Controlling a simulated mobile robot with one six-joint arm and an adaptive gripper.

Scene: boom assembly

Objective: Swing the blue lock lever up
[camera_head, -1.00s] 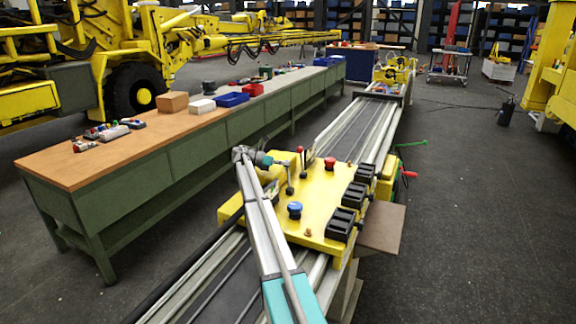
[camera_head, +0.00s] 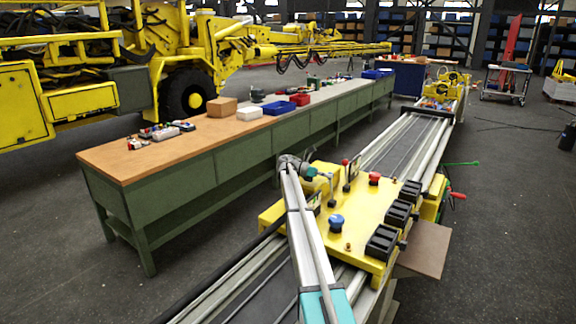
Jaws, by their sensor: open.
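A blue mushroom-shaped knob (camera_head: 336,221) stands on the yellow carriage plate (camera_head: 352,232); I cannot tell whether it belongs to the blue lock lever. No clear blue lever shows elsewhere on the plate. My arm reaches up from the bottom and bends at its wrist at the plate's far left. My gripper (camera_head: 318,198) is small and partly hidden near the plate's left edge. It is open, and nothing shows between its fingers. It is left of and beyond the blue knob, apart from it.
Black blocks (camera_head: 383,241) line the plate's right edge. Long rails (camera_head: 408,145) run away behind it. A green workbench (camera_head: 180,163) stands at the left.

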